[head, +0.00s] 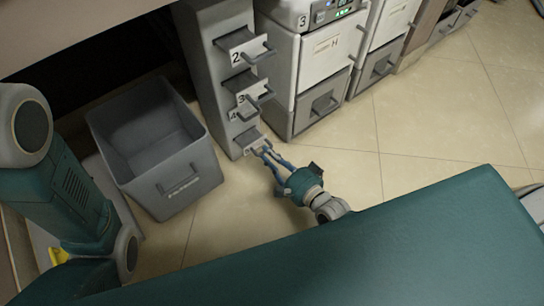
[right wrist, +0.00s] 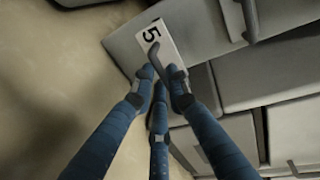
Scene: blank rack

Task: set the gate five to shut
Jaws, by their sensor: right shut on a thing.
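Gate five shows in the right wrist view as a grey plate with a white "5" label (right wrist: 151,34) and a dark bent handle (right wrist: 154,57). In the head view gate five (head: 247,137) is the lowest plate on the narrow grey rack (head: 209,72), low near the floor. My right gripper (head: 265,151) reaches it from the lower right. In the right wrist view the blue fingertips of my right gripper (right wrist: 160,84) are shut on the handle, one on each side, hiding its end. My left arm is at the left of the head view; its gripper is out of view.
Gates two (head: 236,57), three (head: 241,98) and four (head: 234,115) stick out above, with handles. A grey open bin (head: 183,178) stands left of the rack. Grey cabinets (head: 325,62) stand to the right. Tiled floor (head: 420,130) is clear in front of them.

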